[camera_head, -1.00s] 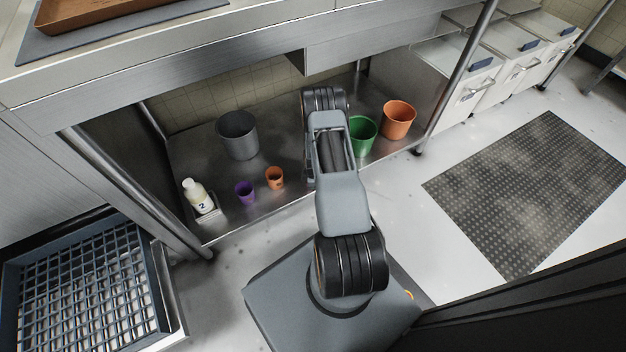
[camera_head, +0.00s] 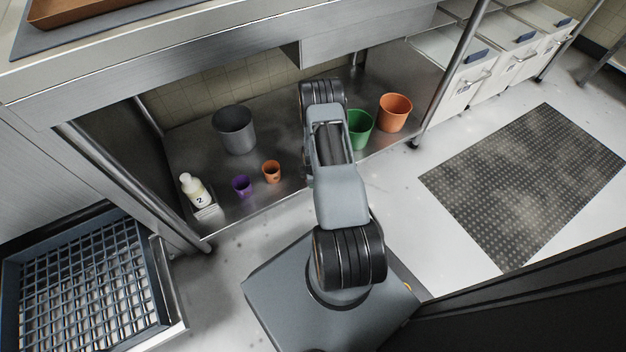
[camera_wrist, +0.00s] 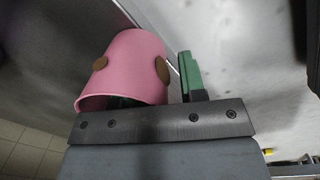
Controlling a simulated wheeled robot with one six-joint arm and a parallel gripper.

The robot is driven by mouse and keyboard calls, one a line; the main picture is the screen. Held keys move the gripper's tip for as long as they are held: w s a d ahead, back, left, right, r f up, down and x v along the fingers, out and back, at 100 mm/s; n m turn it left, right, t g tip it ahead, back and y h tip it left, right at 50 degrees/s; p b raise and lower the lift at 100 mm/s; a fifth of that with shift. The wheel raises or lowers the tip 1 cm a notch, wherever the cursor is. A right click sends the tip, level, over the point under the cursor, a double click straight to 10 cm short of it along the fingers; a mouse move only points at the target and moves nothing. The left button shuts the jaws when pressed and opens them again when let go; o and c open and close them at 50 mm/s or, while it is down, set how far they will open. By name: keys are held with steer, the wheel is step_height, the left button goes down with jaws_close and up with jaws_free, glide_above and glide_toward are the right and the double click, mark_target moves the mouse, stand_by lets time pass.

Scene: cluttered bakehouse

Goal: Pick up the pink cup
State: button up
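The pink cup (camera_wrist: 125,66) with brown spots is large in the wrist view, its wide mouth toward my gripper. The head view does not show it; my arm covers part of the lower shelf there. My gripper (camera_wrist: 155,75) is at the cup. One green finger stands outside the cup's right wall with a narrow gap between. The other finger is mostly hidden, with a dark part showing at the cup's mouth, so it seems to reach inside. The fingers look apart, with the near wall between them.
On the steel lower shelf (camera_head: 222,176) stand a grey bin (camera_head: 235,130), purple cup (camera_head: 241,186), small orange cup (camera_head: 271,171), bottle (camera_head: 194,189), green container (camera_head: 360,130) and large orange container (camera_head: 395,112). The counter (camera_head: 200,67) overhangs the shelf. Posts flank it.

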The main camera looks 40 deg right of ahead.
steer(key=shift+r, duration=0.1)
step_height(320, 180, up, 14)
steer(key=p, duration=0.5)
steer(key=shift+s+a+p, duration=0.25)
steer(key=shift+s+p, duration=0.05)
steer(key=shift+s, duration=0.05)
steer(key=shift+f, duration=0.2)
